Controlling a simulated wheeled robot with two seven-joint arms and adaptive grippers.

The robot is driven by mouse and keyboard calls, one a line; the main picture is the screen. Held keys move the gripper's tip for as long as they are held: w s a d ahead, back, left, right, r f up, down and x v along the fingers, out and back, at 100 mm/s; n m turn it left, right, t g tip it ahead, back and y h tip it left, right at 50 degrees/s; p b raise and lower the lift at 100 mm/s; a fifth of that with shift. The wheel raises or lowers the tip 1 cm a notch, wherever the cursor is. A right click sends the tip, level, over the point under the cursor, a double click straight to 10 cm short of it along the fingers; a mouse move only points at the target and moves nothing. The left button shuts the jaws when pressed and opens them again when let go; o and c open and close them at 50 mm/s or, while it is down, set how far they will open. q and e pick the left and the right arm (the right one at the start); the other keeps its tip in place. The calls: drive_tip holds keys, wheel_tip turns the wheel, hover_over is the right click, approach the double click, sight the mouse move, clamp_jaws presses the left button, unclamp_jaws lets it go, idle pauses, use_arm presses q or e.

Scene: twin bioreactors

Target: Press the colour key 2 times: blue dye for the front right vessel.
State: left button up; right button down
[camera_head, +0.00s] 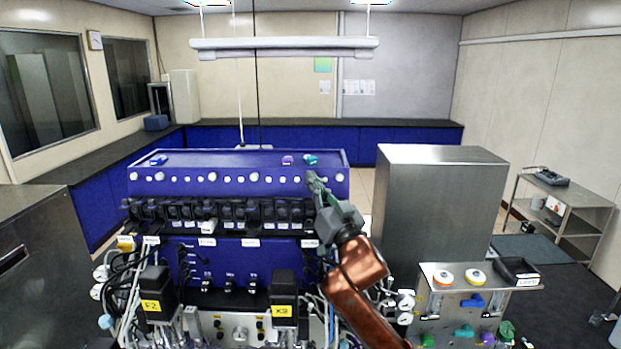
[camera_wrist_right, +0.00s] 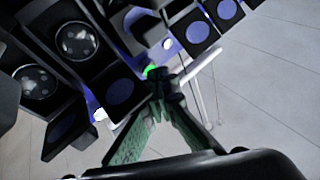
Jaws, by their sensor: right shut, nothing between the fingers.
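My right gripper (camera_head: 313,180) reaches up to the right end of the blue bioreactor console (camera_head: 240,160), its green-grey fingers shut and empty. In the right wrist view the closed fingertips (camera_wrist_right: 158,84) are beside a small glowing green spot (camera_wrist_right: 149,71); I cannot tell whether they touch it. Which part is the colour key is not clear. A row of white knobs and small buttons (camera_head: 255,178) runs along the console front. Two black drive heads with yellow labels stand at the front, one left (camera_head: 153,295) and one right (camera_head: 284,298). The vessels under them are not clearly visible. My left gripper is out of view.
A row of black pump modules (camera_head: 240,212) lies below the knobs. Tubes and cables crowd both sides. A steel cabinet (camera_head: 440,200) stands right of my arm, with a small steel bench (camera_head: 465,300) before it. A trolley (camera_head: 565,205) is at far right.

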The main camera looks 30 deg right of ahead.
drive_tip(key=shift+s+a+r, duration=0.2)
drive_tip(key=shift+s+a, duration=0.25)
drive_tip(key=shift+s, duration=0.25)
drive_tip(key=shift+p, duration=0.3)
drive_tip(key=shift+s+a+r+p, duration=0.2)
drive_tip(key=shift+s+a+p, duration=0.15)
drive_tip(key=shift+s, duration=0.35)
drive_tip(key=shift+s+a+r+p, duration=0.25)
drive_tip(key=shift+s+a, duration=0.25)
drive_tip(key=shift+s, duration=0.15)
drive_tip(key=shift+s+a+r+p, duration=0.2)
drive_tip(key=shift+s+a+p, duration=0.15)
drive_tip(key=shift+s, duration=0.35)
drive_tip(key=shift+w, duration=0.1)
drive_tip(key=shift+w+d+f, duration=0.25)
drive_tip(key=shift+w+d, duration=0.15)
drive_tip(key=shift+w, duration=0.25)
drive_tip(key=shift+w+d+f, duration=0.2)
drive_tip(key=shift+w+d, duration=0.2)
drive_tip(key=shift+w, duration=0.2)
drive_tip(key=shift+w+d, duration=0.1)
drive_tip(key=shift+w, duration=0.1)
drive_tip(key=shift+w+d+f, duration=0.15)
drive_tip(key=shift+w+d, duration=0.05)
drive_tip(key=shift+w, duration=0.1)
drive_tip(key=shift+w+d+f, duration=0.1)
drive_tip(key=shift+w+d, duration=0.05)
drive_tip(key=shift+w, duration=0.15)
